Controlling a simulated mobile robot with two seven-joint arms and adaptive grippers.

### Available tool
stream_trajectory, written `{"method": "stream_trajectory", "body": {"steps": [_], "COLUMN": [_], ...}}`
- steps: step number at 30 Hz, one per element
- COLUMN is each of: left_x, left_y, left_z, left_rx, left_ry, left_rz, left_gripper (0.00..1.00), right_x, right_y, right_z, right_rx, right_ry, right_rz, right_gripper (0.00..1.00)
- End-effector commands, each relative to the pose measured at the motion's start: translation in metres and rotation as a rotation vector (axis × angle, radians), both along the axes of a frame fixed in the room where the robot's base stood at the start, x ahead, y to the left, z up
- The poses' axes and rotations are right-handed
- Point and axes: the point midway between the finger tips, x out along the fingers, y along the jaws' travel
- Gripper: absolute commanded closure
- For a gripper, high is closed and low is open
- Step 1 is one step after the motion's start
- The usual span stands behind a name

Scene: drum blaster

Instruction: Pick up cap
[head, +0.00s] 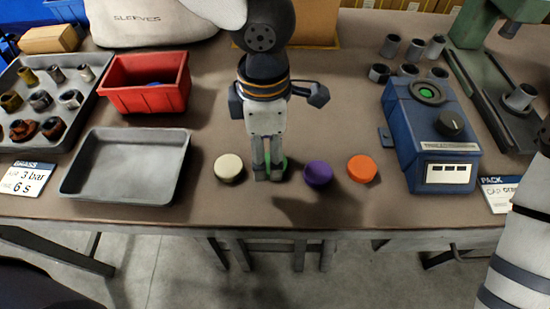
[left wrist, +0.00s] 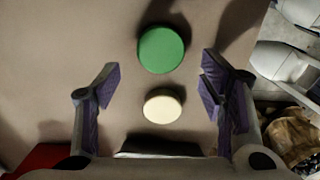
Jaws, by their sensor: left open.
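Several round caps lie in a row near the table's front edge: a cream cap (head: 228,168), a green cap (head: 284,163), a purple cap (head: 318,174) and an orange cap (head: 362,169). My left gripper (head: 269,176) points down over the green cap and hides most of it in the head view. In the left wrist view my left gripper (left wrist: 159,90) is open, with purple pads and nothing held. There the cream cap (left wrist: 163,105) and the green cap (left wrist: 161,50) both show whole, along the gap between the fingers. My right gripper is out of view.
An empty grey tray (head: 128,196) and a red bin (head: 165,98) stand at left, beside a tray of metal sleeves (head: 91,100). A blue device (head: 430,150) with a black knob stands at right. Loose sleeves (head: 391,46) are behind it. The table's front edge is close to the caps.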

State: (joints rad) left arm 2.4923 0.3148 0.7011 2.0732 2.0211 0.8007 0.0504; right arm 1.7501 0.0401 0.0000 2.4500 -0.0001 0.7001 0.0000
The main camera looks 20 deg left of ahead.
Motion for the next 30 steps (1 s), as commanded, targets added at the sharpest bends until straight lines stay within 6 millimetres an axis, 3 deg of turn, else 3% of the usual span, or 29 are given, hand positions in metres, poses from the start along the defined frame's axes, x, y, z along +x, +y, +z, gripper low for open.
{"method": "stream_trajectory", "body": {"steps": [1, 4, 12, 17, 30], "left_x": [-0.002, -0.001, 0.000, 0.000, 0.001], "left_y": [-0.002, -0.002, -0.002, -0.002, -0.002], "left_z": [-0.014, -0.028, -0.031, -0.031, -0.022], "left_rx": [0.004, 0.003, 0.002, 0.001, 0.000], "left_ry": [0.009, 0.005, -0.002, -0.002, -0.005], "left_rz": [-0.005, -0.003, -0.001, -0.001, -0.002], "left_gripper": [0.36, 0.36, 0.36, 0.70, 0.70], "right_x": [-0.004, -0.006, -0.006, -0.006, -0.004], "right_y": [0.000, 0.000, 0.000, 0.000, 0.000], "right_z": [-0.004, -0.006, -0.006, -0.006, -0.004], "right_rx": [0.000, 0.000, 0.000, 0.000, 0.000], "right_ry": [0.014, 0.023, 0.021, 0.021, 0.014], "right_rz": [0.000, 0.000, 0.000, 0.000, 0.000], "right_gripper": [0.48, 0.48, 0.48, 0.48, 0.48]}}
